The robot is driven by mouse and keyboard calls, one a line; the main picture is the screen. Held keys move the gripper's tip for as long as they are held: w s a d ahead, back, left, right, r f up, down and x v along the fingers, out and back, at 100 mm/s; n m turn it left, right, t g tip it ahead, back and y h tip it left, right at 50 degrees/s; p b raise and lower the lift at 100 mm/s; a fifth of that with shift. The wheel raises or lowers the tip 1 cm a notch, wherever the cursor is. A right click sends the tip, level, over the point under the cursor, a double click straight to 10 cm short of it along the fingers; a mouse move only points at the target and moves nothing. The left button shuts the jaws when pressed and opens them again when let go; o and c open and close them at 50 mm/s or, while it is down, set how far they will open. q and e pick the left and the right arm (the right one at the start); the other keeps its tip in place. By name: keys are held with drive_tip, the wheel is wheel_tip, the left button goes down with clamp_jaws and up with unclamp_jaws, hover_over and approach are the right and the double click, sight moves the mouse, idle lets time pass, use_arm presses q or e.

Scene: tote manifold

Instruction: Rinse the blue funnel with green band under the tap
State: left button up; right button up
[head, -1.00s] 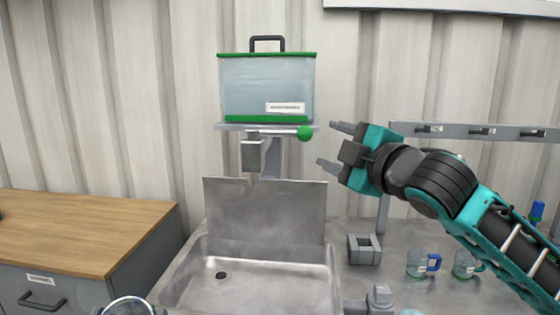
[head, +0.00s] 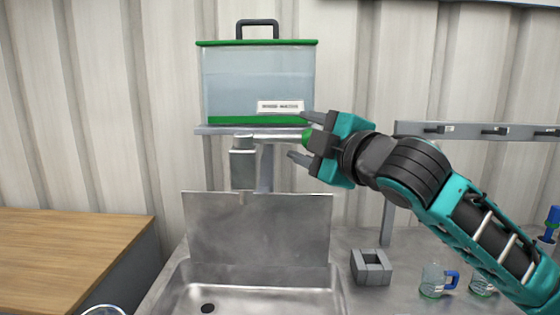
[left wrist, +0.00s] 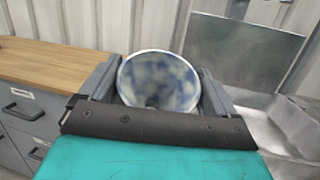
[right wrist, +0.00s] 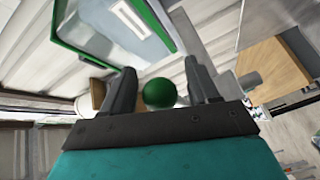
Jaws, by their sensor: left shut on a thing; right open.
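In the left wrist view the funnel (left wrist: 158,80), a round bowl mottled blue and white with a pale rim, sits between the fingers of my left gripper (left wrist: 158,88), which is shut on it. Its green band is hidden. A curved rim (head: 103,310), probably the funnel's, shows at the bottom left of the head view. The grey tap (head: 243,166) hangs above the sink (head: 250,299). Its lever ends in a green ball knob (head: 307,138). My right gripper (head: 297,136) is open at the knob, which also shows between its fingers in the right wrist view (right wrist: 158,93).
A water tank (head: 258,85) with green edges stands on a shelf above the tap. A wooden-topped cabinet (head: 65,255) is left of the sink. A grey square block (head: 371,267) and glass mugs (head: 438,279) stand on the right counter, below a hook rail (head: 480,131).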

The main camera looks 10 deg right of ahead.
drive_tip(key=shift+w+a, duration=0.15)
drive_tip(key=shift+w, duration=0.2)
drive_tip(key=shift+s, duration=0.1)
drive_tip(key=shift+r, duration=0.1)
drive_tip(key=shift+c, duration=0.5)
clamp_jaws()
